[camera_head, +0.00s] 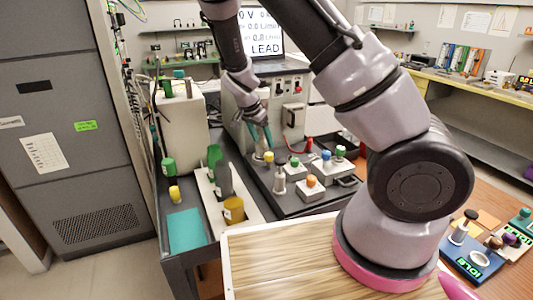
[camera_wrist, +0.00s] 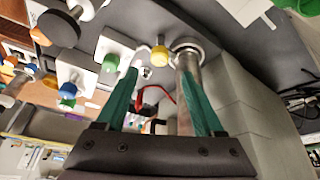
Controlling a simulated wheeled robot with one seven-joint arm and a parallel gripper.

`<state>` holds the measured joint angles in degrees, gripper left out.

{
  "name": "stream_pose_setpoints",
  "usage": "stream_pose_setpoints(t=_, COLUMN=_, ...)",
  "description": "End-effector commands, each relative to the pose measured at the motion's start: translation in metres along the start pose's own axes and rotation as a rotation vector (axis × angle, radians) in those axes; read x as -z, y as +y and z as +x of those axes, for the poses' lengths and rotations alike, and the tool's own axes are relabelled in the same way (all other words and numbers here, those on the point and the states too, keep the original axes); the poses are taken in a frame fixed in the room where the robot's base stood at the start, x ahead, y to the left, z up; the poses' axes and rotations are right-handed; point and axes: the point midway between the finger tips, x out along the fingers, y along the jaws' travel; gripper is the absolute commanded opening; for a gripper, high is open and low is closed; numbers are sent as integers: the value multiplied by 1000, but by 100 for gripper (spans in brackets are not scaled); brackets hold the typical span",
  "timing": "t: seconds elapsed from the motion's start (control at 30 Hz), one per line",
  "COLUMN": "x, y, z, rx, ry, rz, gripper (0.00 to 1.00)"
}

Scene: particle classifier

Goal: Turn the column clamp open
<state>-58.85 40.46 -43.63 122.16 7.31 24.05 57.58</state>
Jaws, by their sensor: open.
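A small yellow knob (camera_head: 269,157) sits on the dark instrument deck below my gripper; I take it for the column clamp's handle but cannot be sure. In the wrist view the yellow knob (camera_wrist: 159,55) shows between and beyond my fingertips, beside a grey metal column (camera_wrist: 188,75). My gripper (camera_head: 263,146) is open, with two green fingers pointing down just above the knob. In the wrist view my gripper (camera_wrist: 158,70) has its fingers spread. The right finger overlaps the column; I cannot tell whether they touch. No object shows clamped between the fingers.
A grey instrument box (camera_head: 240,115) stands behind. Bottles (camera_head: 222,178) stand on a white rack at left.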

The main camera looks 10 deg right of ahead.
Motion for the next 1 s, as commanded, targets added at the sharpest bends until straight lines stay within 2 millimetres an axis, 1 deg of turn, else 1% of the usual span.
stream_pose_setpoints(t=0.03, x=1, y=1, z=12, rx=-5, ry=0, rz=2, gripper=70)
stream_pose_setpoints(t=0.2, x=1, y=1, z=44, rx=-4, ry=-1, rz=3, gripper=70)
stream_pose_setpoints(t=0.3, x=1, y=1, z=58, rx=-3, ry=-1, rz=1, gripper=70)
stream_pose_setpoints(t=0.4, x=0, y=0, z=68, rx=-1, ry=-1, rz=0, gripper=70)
stream_pose_setpoints(t=0.57, x=0, y=0, z=75, rx=0, ry=-2, rz=0, gripper=70)
stream_pose_setpoints(t=0.8, x=0, y=0, z=76, rx=0, ry=-2, rz=0, gripper=70)
stream_pose_setpoints(t=0.87, x=0, y=0, z=75, rx=0, ry=-2, rz=0, gripper=47)
stream_pose_setpoints(t=0.9, x=0, y=0, z=75, rx=0, ry=-2, rz=0, gripper=31)
stream_pose_setpoints(t=0.97, x=0, y=0, z=75, rx=0, ry=-2, rz=0, gripper=8)
stream_pose_setpoints(t=1.0, x=0, y=0, z=75, rx=0, ry=-2, rz=0, gripper=0)
